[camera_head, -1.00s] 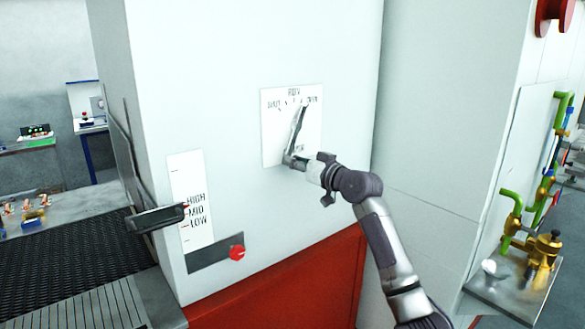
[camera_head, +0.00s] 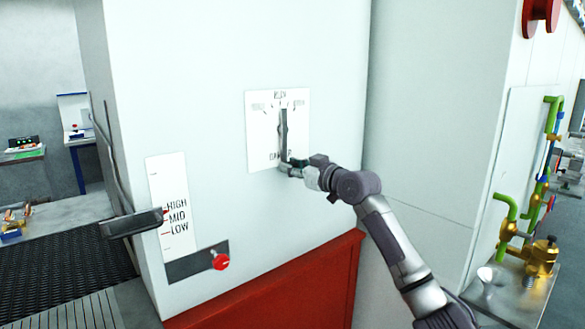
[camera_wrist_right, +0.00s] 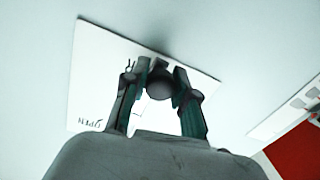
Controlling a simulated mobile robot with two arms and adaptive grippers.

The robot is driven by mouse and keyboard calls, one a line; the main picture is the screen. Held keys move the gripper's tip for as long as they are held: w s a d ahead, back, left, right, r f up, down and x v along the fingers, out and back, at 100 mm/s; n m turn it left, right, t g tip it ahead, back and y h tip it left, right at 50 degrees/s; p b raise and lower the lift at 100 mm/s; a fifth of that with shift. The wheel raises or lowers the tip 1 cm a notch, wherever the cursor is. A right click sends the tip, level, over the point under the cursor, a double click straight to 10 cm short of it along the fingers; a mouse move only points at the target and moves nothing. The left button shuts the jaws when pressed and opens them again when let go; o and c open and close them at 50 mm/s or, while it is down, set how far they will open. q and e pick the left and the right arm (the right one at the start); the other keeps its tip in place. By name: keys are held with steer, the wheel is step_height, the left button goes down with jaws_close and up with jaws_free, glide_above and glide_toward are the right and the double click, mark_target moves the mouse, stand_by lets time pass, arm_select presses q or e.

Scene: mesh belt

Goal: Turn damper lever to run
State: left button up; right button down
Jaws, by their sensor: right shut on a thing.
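The damper lever (camera_head: 283,130) is a dark bar on a white marked plate (camera_head: 257,150) on the pale machine wall. It stands nearly upright, its upper end just under the word at the plate's top, which seems to read RUN. My right gripper (camera_head: 288,167) is at the lever's lower end, shut on it. In the right wrist view the gripper (camera_wrist_right: 160,95) has a dark round knob (camera_wrist_right: 160,80) of the lever between its fingers, and OPEN shows on the plate (camera_wrist_right: 90,100). Lettering low on the plate is partly hidden by the gripper. My left gripper is not in view.
A HIGH, MID, LOW scale (camera_head: 174,205) with a black handle (camera_head: 130,223) is to the left, above a red knob (camera_head: 221,261). A dark mesh belt (camera_head: 60,270) runs at lower left. Green and brass pipework (camera_head: 540,250) stands at the right.

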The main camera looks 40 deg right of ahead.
steer(key=c, duration=0.9)
jaws_free()
steer(key=s+d, duration=0.1)
steer(key=s, duration=1.1)
steer(key=shift+d+r, duration=0.25)
steer(key=shift+d, duration=0.05)
steer(key=shift+w, duration=0.1)
